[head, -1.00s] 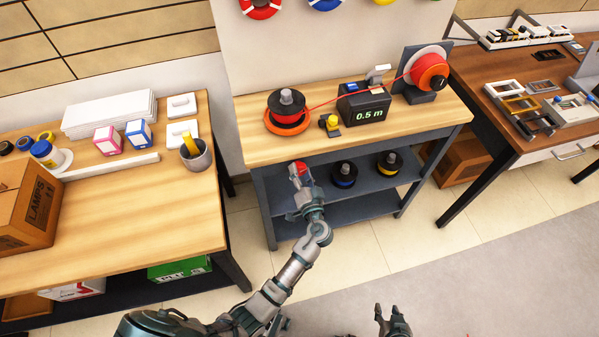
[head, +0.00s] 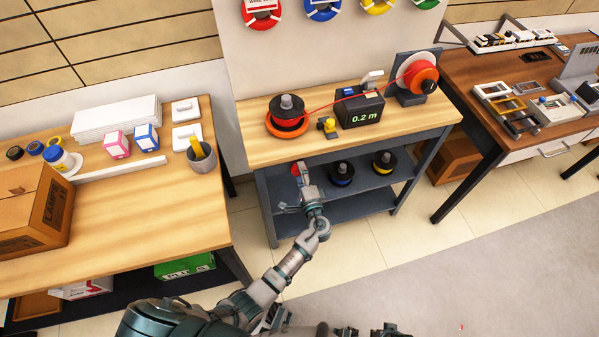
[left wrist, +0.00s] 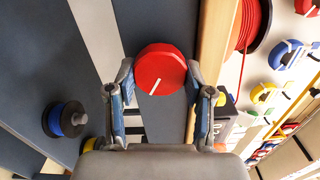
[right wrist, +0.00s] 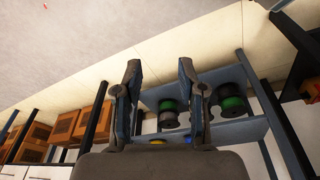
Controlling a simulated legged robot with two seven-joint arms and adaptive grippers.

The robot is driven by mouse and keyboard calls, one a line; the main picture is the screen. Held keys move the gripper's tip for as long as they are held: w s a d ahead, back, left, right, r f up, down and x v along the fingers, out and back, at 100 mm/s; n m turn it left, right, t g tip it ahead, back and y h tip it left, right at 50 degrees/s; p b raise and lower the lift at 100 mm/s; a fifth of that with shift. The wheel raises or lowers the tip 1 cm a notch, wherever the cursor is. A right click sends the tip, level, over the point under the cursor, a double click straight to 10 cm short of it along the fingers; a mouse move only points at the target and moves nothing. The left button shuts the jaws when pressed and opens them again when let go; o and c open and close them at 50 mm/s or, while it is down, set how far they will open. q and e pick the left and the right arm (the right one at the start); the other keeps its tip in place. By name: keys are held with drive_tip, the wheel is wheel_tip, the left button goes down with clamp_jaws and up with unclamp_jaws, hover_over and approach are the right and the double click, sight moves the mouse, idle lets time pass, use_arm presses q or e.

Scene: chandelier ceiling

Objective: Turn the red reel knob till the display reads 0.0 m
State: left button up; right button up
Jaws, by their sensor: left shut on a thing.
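The red reel knob (left wrist: 163,62), a thick disc with a white mark, sits between the fingers of my left gripper (left wrist: 160,78) in the left wrist view. In the head view this gripper (head: 301,172) is at the bench's front edge, hiding much of the knob. It is shut on the knob. The display (head: 362,112) on the black box reads 0.2 m. A red line runs over the bench from the black-and-red reel (head: 288,110) to the upright red spool (head: 423,76). My right gripper (right wrist: 158,85) is open and empty, away from the bench.
A blue-marked spool (head: 342,173) and a yellow-marked spool (head: 385,162) stand on the shelf below the bench top. A small yellow-topped device (head: 328,127) is beside the display. The left table (head: 150,215) holds boxes and a cup. Floor in front is clear.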

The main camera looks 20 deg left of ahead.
use_arm(q)
drive_tip(key=shift+s+d+f+m+p, duration=0.1)
drive_tip(key=shift+f+m+p, duration=0.15)
drive_tip(key=shift+m, duration=0.35)
drive_tip(key=shift+s+d+f+m+p, duration=0.1)
drive_tip(key=shift+f+m+p, duration=0.15)
drive_tip(key=shift+m, duration=0.35)
use_arm(e)
drive_tip(key=shift+f, duration=1.8)
drive_tip(key=shift+a, duration=0.1)
use_arm(q)
drive_tip(key=o, duration=1)
drive_tip(key=shift+o, duration=0.8)
drive_tip(key=shift+w+r, duration=0.1)
drive_tip(key=shift+w, duration=0.05)
drive_tip(key=shift+r, duration=0.1)
use_arm(e)
drive_tip(key=shift+f, duration=0.1)
drive_tip(key=shift+w+d, duration=0.1)
drive_tip(key=shift+d, duration=0.1)
use_arm(q)
drive_tip(key=v, duration=1.2)
use_arm(e)
drive_tip(key=shift+a, duration=0.1)
